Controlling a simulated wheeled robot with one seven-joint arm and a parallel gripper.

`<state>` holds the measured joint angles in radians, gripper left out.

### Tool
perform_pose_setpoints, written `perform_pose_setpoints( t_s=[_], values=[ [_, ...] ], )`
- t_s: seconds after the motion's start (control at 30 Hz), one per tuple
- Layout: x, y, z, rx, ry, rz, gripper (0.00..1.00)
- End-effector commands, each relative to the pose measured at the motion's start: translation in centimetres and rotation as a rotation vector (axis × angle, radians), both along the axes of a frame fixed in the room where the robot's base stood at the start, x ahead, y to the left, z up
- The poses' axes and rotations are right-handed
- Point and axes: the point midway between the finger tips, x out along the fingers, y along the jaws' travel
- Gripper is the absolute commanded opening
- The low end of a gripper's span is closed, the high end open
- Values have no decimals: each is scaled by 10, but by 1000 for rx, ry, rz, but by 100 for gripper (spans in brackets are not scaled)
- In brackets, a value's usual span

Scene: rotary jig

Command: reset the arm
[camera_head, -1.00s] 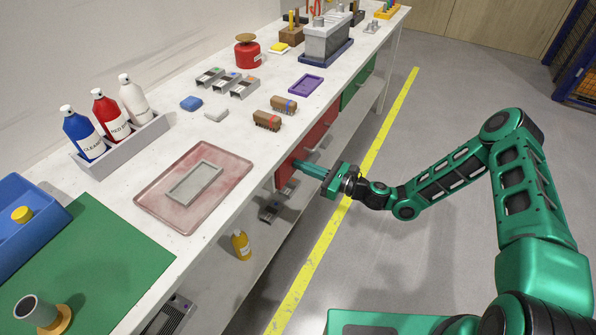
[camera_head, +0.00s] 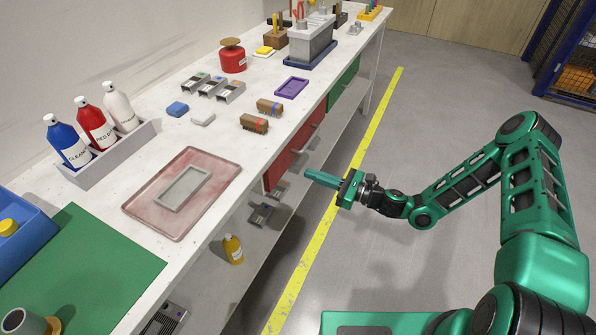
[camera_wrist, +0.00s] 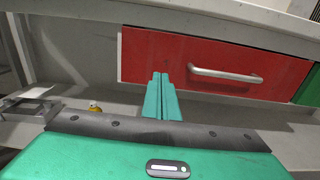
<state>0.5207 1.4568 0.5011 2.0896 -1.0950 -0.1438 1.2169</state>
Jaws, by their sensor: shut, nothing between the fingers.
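My gripper (camera_head: 322,180) is shut and empty, held out over the floor in front of the bench. In the wrist view its two green fingers (camera_wrist: 161,97) lie together and point at the red drawer (camera_wrist: 200,62). The red drawer also shows in the head view (camera_head: 292,155). The drawer looks shut, and its silver handle (camera_wrist: 226,75) lies to the right of my fingertips. My gripper appears apart from the drawer and the handle.
The white bench (camera_head: 240,118) runs along the left, with bottles, brushes and trays on top. A yellow bottle (camera_head: 233,249) and small grey parts sit on the lower shelf. A green drawer (camera_head: 343,84) is farther along.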

Motion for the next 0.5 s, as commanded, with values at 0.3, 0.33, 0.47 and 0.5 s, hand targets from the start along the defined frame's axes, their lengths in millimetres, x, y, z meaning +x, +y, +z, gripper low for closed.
perform_pose_setpoints(
  t_s=[0.3,0.33,0.47,0.5],
  values=[
    [-21,-41,-1,0,2,4,0],
    [-22,-43,-1,0,2,5,0],
    [-25,-46,0,1,2,9,0],
    [-26,-46,0,1,2,10,0]
  ],
)
